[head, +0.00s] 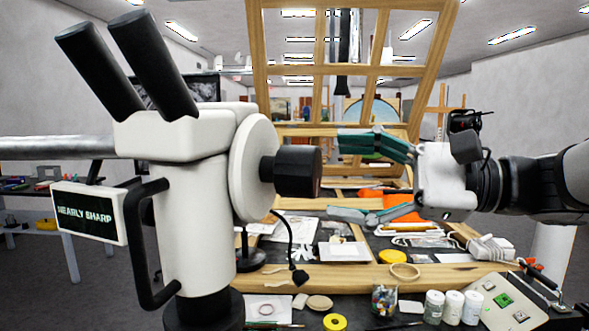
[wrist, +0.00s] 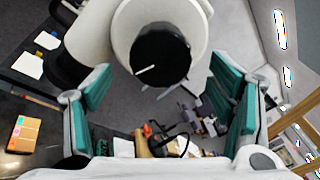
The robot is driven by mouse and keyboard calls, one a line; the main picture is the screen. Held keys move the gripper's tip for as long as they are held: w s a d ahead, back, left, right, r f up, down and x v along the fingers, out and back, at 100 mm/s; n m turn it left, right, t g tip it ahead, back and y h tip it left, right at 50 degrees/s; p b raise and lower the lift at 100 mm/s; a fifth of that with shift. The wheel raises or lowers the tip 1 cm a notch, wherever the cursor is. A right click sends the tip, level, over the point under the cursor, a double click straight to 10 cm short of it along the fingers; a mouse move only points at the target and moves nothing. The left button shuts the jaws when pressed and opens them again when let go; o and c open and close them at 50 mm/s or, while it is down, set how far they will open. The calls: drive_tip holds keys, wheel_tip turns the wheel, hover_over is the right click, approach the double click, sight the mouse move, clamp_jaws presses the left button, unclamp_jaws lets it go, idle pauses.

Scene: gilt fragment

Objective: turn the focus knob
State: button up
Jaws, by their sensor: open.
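The focus knob (head: 298,171) is a dark, faceted knob on the right side of the white microscope body (head: 195,190). In the wrist view the knob (wrist: 160,55) shows face-on with a white line pointing to the lower left. My gripper (head: 375,178) is open, to the right of the knob and apart from it, with its green-padded fingers pointing at it. In the wrist view the gripper (wrist: 165,90) has a finger on each side, below the knob's level. A small display (head: 88,213) on the microscope reads "NEARLY SHARP".
A wooden easel frame (head: 350,70) stands behind the knob and gripper. The workbench below holds yellow tape (head: 335,322), several white jars (head: 452,307) and a box with a green button (head: 503,299). Free air lies between gripper and knob.

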sight(318, 173)
drive_tip(key=x, duration=0.6)
drive_tip(key=shift+a, duration=0.2)
drive_tip(key=shift+p, duration=0.35)
drive_tip(key=c, duration=1.1)
